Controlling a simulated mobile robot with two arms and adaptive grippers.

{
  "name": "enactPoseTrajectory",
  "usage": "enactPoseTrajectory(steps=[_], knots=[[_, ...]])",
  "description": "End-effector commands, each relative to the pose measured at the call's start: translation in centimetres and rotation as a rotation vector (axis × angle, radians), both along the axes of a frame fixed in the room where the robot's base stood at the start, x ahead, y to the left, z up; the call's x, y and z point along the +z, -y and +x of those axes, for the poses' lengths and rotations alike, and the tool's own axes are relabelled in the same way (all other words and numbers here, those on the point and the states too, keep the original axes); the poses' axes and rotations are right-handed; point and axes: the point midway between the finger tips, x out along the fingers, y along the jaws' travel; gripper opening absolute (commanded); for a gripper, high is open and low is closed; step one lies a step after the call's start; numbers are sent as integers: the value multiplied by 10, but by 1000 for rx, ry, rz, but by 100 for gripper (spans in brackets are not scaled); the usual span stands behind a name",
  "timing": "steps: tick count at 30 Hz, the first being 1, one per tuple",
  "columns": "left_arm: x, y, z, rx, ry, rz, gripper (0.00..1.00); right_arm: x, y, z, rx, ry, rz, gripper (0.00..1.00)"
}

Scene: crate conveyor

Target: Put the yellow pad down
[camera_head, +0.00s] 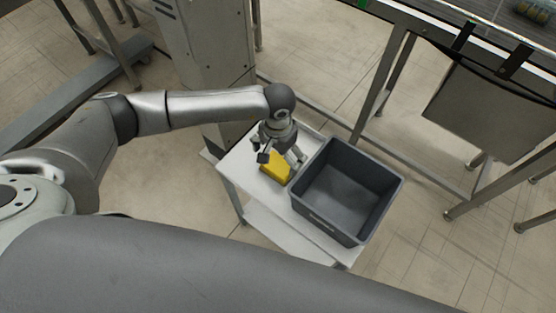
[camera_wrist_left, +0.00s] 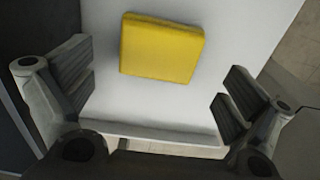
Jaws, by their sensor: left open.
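The yellow pad (camera_head: 274,168) lies on the white table (camera_head: 237,165), just left of the grey crate. In the left wrist view the pad (camera_wrist_left: 161,47) lies flat on the white surface, with bare surface around it. My left gripper (camera_head: 279,161) is above the pad in the head view and partly covers it. In the left wrist view its fingers (camera_wrist_left: 153,93) are spread wide, with nothing between the tips. The pad shows beyond the fingers, apart from them. My right gripper is not in view.
An empty grey crate (camera_head: 322,224) takes up the right part of the table, close to the pad. A grey metal cabinet (camera_head: 205,45) stands behind the table. A conveyor (camera_head: 470,40) with a hanging metal bin (camera_head: 480,105) is at the upper right.

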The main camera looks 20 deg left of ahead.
Motion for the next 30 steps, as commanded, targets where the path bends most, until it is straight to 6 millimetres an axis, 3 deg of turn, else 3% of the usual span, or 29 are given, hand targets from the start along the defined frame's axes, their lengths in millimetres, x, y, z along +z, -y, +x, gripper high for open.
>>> enactPoseTrajectory(steps=[6,12,18,30], knots=[[48,0,1,-3,5,-1,100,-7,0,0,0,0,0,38],[77,0,1,-1,2,-1,100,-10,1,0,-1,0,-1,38],[86,0,0,0,1,-1,100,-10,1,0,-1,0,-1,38],[85,0,0,-1,1,-1,100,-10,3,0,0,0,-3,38]])
